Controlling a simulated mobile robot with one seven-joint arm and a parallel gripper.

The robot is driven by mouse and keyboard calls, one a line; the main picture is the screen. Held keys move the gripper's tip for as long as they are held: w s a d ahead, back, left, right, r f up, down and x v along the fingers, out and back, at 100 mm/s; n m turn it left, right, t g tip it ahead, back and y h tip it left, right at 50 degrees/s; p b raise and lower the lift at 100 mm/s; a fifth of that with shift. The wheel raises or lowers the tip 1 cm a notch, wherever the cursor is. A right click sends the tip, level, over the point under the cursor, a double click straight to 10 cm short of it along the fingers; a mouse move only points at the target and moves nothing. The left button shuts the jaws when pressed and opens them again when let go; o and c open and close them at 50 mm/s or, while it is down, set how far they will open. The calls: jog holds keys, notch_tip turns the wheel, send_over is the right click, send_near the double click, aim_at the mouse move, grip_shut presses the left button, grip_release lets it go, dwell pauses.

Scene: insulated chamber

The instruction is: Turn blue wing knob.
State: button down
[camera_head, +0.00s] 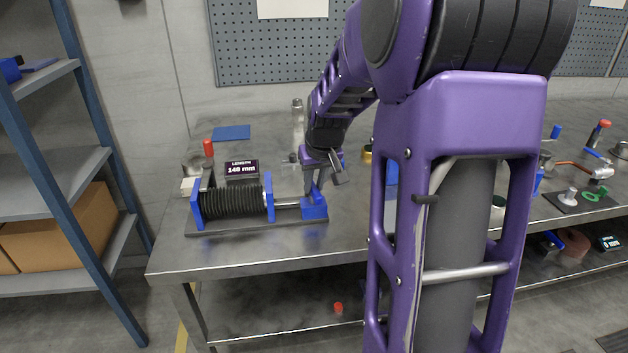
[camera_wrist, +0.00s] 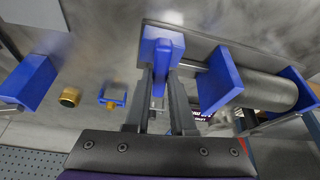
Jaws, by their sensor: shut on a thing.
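The bellows rig (camera_head: 232,204) stands at the left of the steel bench, with black ribs between blue end plates and a rod running right to a blue end piece (camera_head: 314,209). A display (camera_head: 241,169) behind it reads LENGTH 148 mm. My gripper (camera_head: 315,191) points down over that right end. In the wrist view my gripper (camera_wrist: 161,78) has its two fingers around the blue wing knob (camera_wrist: 162,47), shut on it. The fingers hide part of the knob, and its exact turn angle is hard to tell.
In the wrist view a blue plate (camera_wrist: 222,84) stands close right of the fingers, and a brass ring (camera_wrist: 70,97) lies to the left. A red-capped item (camera_head: 208,148) is behind the rig. A blue-posted shelf (camera_head: 95,190) stands left of the bench (camera_head: 260,256).

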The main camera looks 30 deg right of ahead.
jog(key=n+y, duration=0.1)
jog(key=n, duration=0.1)
jog(key=shift+d+n+p, duration=0.15)
jog(key=shift+n+p, duration=0.15)
jog(key=n+y, duration=0.1)
jog(key=n, duration=0.2)
jog(key=shift+n, duration=0.3)
jog(key=n+g+y, duration=0.1)
jog(key=n, duration=0.1)
jog(key=n+y, duration=0.1)
jog(key=n, duration=0.2)
jog(key=shift+w+d+r+g, duration=0.1)
jog(key=shift+w+d+g, duration=0.05)
jog(key=shift+g, duration=0.25)
jog(key=n+g+p, duration=0.1)
jog(key=n, duration=0.2)
jog(key=n+g+y+p, duration=0.1)
jog(key=n+p, duration=0.1)
jog(key=n, duration=0.1)
jog(key=shift+w+n, duration=0.15)
jog(key=shift+n, duration=0.25)
jog(key=shift+w+n+g+p, duration=0.1)
jog(key=shift+n+g+p, duration=0.6)
jog(key=shift+n, duration=0.6)
jog(key=shift+n+g+p, duration=0.4)
jog(key=shift+n+p, duration=0.45)
jog(key=shift+n, duration=0.45)
jog(key=c, duration=0.8)
grip_release()
jog(key=shift+o, duration=0.2)
